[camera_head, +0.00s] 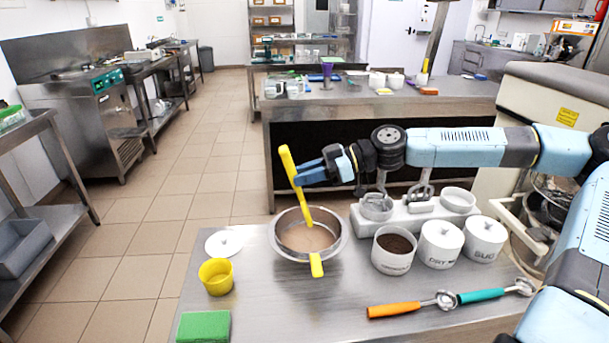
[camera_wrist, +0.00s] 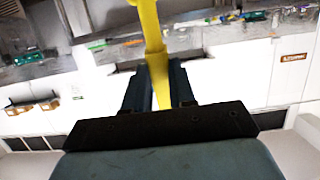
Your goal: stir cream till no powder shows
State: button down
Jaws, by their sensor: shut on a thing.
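A steel bowl (camera_head: 274,238) with a yellow handle at its front stands on the steel table. It holds light brown cream (camera_head: 307,237); I cannot tell at this size whether any powder shows on it. My gripper (camera_head: 299,177) is shut on a yellow stirring tool (camera_head: 288,161) above the bowl's back rim. The tool is tilted, and its lower end reaches down into the bowl at the cream, which hides its tip. In the wrist view the yellow tool (camera_wrist: 150,22) runs between the dark fingers.
An open tub of dark powder (camera_head: 394,243) and two lidded white tubs stand right of the bowl. A yellow cup (camera_head: 216,277), a white lid (camera_head: 223,243) and a green sponge (camera_head: 204,326) are left. Orange (camera_head: 396,309) and teal (camera_head: 482,295) scoops lie in front.

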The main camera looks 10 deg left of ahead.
jog(key=shift+r, duration=0.15)
dwell(0.5)
jog(key=shift+r, duration=2.4)
